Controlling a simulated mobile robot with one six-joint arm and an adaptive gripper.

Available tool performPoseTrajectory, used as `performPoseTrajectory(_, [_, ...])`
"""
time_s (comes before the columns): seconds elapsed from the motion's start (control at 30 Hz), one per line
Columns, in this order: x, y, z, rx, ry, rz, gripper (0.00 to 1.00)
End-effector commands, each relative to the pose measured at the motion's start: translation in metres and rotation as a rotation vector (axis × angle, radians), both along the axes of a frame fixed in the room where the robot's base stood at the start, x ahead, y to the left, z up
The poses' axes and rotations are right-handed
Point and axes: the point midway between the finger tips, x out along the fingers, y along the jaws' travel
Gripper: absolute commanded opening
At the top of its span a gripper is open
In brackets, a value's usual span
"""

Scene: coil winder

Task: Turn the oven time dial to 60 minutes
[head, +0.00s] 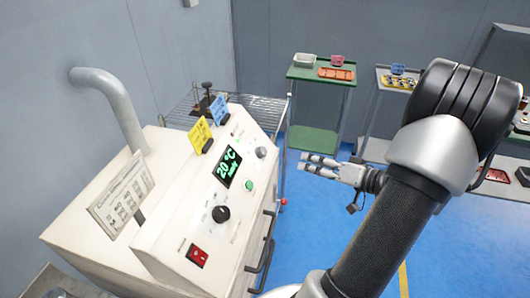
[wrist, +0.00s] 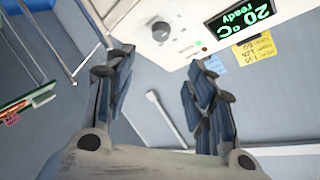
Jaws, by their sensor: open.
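The cream oven (head: 170,245) stands at the left with a sloped control panel. A small grey dial (head: 261,152) sits at the panel's far end, and a larger black dial (head: 221,213) sits nearer. Their labels are too small to read, so I cannot tell which is the time dial. The grey dial (wrist: 162,32) also shows in the wrist view, beyond the fingertips. The display (head: 229,167) reads 20 °C, with "ready" legible in the wrist view. My gripper (head: 305,163) is open and empty, to the right of the panel and apart from it; its fingers (wrist: 156,72) are spread.
A green button (head: 249,184) and a red switch (head: 197,255) are on the panel. Yellow (head: 200,136) and blue (head: 219,110) notes stand at its top edge. A black handle (head: 262,262) sticks out in front. A green shelf (head: 318,75) stands behind; blue floor is clear.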

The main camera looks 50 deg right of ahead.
Motion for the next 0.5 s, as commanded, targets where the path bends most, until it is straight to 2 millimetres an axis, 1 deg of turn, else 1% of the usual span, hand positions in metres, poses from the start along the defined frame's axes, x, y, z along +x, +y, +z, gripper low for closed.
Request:
performPoseTrajectory(0.17, [0.025,0.003,-0.008,0.001,0.001,0.006,0.5])
performPoseTrajectory(0.5, [0.097,0.008,-0.029,0.0,0.003,0.009,0.5])
